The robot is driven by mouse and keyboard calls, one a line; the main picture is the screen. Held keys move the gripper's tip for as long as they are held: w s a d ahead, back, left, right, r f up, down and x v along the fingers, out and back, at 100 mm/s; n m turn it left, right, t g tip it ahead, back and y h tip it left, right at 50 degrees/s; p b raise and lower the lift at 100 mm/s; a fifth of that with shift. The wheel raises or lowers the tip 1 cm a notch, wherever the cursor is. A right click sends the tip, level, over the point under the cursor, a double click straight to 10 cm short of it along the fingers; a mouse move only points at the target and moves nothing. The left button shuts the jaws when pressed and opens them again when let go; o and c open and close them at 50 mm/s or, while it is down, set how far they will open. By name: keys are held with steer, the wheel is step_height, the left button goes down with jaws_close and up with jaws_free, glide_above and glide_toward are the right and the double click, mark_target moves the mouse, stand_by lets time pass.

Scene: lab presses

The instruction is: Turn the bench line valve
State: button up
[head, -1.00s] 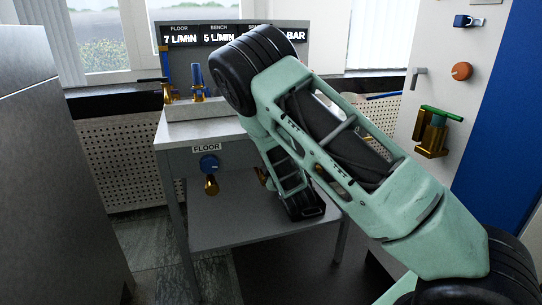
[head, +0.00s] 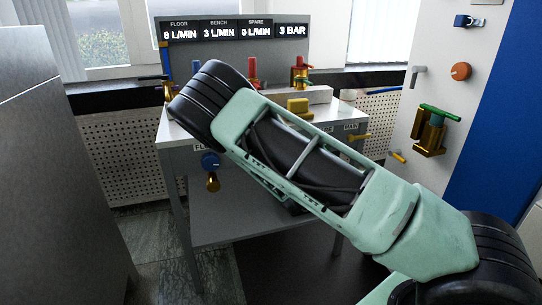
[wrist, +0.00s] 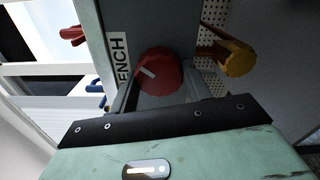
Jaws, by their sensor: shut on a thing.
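The bench line valve is a round red knob (wrist: 160,72) with a light pointer mark, beside the BENCH label (wrist: 119,62) in the wrist view. My gripper (wrist: 163,88) is shut on the knob, with a finger on either side of it. In the head view my arm hides the gripper and the knob.
A blue FLOOR knob (head: 210,160) with a brass outlet (head: 213,182) is on the bench front. A yellow handle (head: 359,137) is near the MAIN label. A grey cabinet (head: 55,160) stands left; a brass valve with green handle (head: 432,128) is on the right panel.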

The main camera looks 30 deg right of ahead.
stand_by(0.3)
steer(key=o, duration=1)
steer(key=shift+p+v, duration=3.25)
steer(key=shift+v, duration=5.5)
